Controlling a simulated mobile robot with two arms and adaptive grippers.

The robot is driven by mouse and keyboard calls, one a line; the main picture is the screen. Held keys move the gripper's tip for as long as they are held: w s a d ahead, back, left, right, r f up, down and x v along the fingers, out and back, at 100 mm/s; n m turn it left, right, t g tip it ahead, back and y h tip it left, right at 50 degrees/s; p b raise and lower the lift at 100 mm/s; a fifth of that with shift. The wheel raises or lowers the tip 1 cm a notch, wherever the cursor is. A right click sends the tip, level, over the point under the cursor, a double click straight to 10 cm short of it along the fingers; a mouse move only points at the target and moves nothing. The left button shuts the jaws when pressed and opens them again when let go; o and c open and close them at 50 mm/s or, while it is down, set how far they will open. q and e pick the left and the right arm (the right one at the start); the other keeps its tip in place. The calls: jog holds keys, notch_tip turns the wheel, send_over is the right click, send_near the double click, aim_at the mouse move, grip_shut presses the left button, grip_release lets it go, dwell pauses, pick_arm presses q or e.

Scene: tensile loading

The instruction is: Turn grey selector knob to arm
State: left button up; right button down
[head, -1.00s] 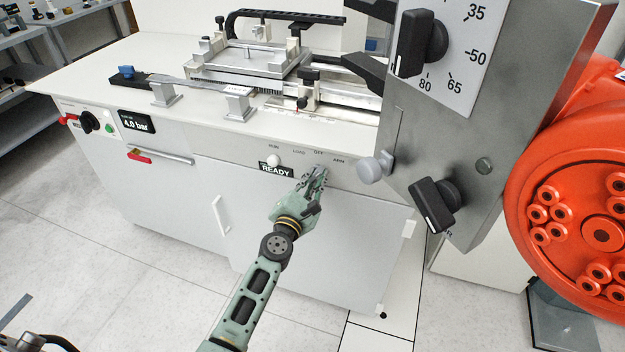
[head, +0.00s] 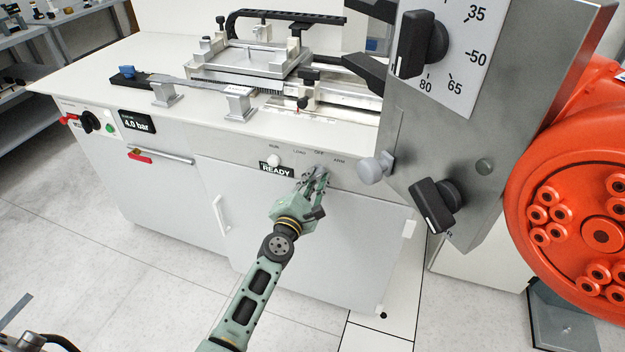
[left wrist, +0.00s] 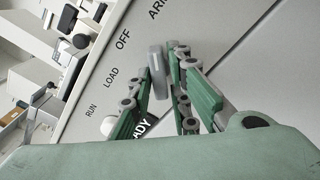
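The grey selector knob (left wrist: 157,72) is on the cabinet's front panel, below a row of labels reading RUN, LOAD, OFF and ARM. In the head view the knob (head: 320,171) is small and partly covered by my fingers. My left gripper (head: 316,178) is at the panel. In the left wrist view the left gripper's fingers (left wrist: 160,65) stand on either side of the knob, very close to it. The fingers look spread apart; I cannot tell whether they touch the knob. Which label the knob points to is unclear. My right gripper is not in view.
A white READY button (head: 273,160) is left of the knob. A grey metal panel with black knobs (head: 437,205) stands close on the right, beside an orange round unit (head: 560,200). A fixture (head: 250,62) sits on the bench top.

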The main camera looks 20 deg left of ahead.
pick_arm(q)
jog(key=shift+o, duration=1.2)
jog(key=s, duration=1.2)
jog(key=shift+a, duration=0.2)
